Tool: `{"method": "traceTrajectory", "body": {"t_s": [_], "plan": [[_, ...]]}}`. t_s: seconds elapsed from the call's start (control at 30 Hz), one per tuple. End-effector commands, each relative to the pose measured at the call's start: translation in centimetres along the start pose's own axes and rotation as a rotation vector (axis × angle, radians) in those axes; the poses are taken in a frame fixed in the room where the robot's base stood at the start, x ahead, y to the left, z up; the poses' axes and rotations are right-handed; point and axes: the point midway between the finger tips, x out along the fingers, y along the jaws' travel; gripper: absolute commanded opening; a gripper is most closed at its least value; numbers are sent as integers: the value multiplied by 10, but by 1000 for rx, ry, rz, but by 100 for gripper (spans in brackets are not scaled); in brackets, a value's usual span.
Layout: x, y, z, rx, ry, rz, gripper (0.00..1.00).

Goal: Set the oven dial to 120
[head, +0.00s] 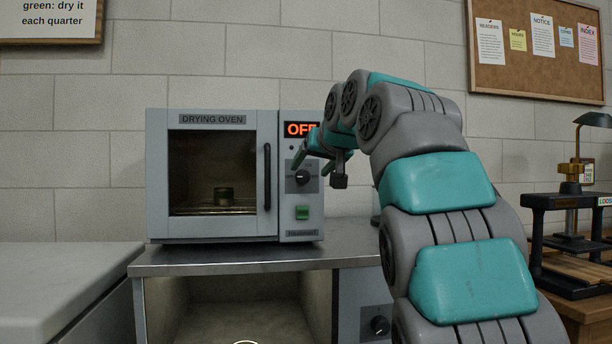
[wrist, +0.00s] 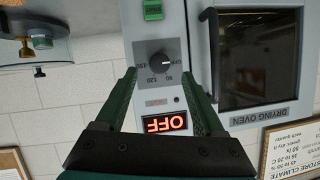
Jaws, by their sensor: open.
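The drying oven (head: 212,115) stands on a metal bench, its door shut. Its dark round dial (head: 302,177) is on the right-hand panel and also shows in the wrist view (wrist: 159,67), which is upside down. There the white pointer mark points to the right, away from the 120 and 150 marks. The lit display (head: 299,130) reads OFF. My gripper (head: 313,164) is open in front of the panel. In the wrist view its fingers (wrist: 160,76) lie either side of the dial, with nothing held; contact cannot be told.
A green switch (head: 302,212) sits below the dial. The oven door's dark handle (head: 267,176) is just left of the panel. A black press (head: 570,205) stands at the right.

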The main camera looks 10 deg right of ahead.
Motion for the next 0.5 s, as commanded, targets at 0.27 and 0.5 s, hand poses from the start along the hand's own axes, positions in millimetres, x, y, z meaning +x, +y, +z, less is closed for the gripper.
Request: {"method": "traceTrajectory", "body": {"t_s": [0.27, 0.5], "plan": [[41, 1, 0, 1, -2, 0, 71], [50, 0, 1, 1, -3, 0, 71]]}}
